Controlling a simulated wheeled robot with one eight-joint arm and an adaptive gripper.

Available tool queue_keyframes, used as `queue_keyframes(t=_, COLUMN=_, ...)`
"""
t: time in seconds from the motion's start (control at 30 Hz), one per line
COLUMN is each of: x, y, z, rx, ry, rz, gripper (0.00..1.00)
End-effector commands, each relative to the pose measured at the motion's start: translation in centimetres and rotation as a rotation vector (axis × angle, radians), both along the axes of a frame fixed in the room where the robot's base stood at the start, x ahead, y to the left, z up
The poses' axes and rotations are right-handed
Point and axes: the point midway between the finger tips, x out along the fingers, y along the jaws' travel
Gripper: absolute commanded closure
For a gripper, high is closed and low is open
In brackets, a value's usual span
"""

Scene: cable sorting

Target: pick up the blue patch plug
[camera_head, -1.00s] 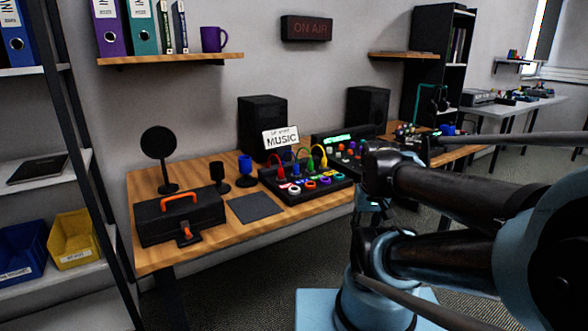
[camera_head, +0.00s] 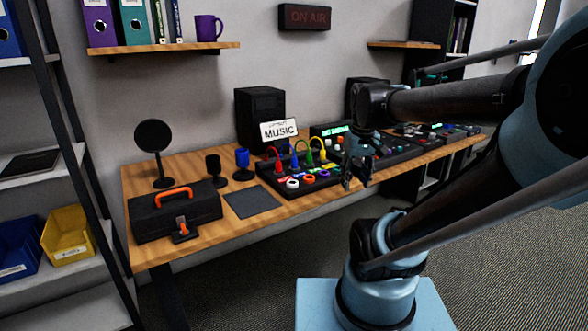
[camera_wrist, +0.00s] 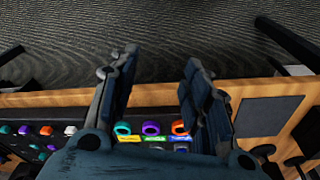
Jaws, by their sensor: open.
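A black patch box (camera_head: 300,187) stands on the wooden desk with coloured ring sockets along its front. Red, blue, green and yellow cable plugs stand up at its back. The blue patch plug (camera_head: 294,161) shows small among them, upright in the box, in the head view. I cannot make it out in the wrist view. My gripper (camera_head: 357,181) points down, to the right of the box, apart from the plug. In the wrist view my gripper (camera_wrist: 160,62) has its two fingers spread with nothing between them. Its body hides part of the box there.
A MUSIC sign (camera_head: 279,130) stands behind the plugs, before a black speaker (camera_head: 260,115). More black consoles (camera_head: 395,150) stand to the right.

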Motion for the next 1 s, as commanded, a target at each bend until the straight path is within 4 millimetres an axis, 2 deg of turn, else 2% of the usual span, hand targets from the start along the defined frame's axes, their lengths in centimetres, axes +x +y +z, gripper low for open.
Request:
queue_keyframes(t=0.03, x=1.5, y=0.7, z=1.4, rx=-0.003, ry=0.008, rz=0.034, gripper=0.56)
queue_keyframes(t=0.2, x=5.9, y=3.1, z=4.9, rx=-0.014, ry=0.033, rz=0.146, gripper=0.56)
queue_keyframes(t=0.5, x=13.9, y=8.6, z=9.5, rx=-0.032, ry=0.077, rz=0.341, gripper=0.56)
queue_keyframes(t=0.8, x=20.9, y=15.2, z=12.0, rx=-0.049, ry=0.115, rz=0.521, gripper=0.56)
queue_keyframes(t=1.0, x=23.3, y=17.9, z=12.4, rx=-0.055, ry=0.131, rz=0.587, gripper=0.56)
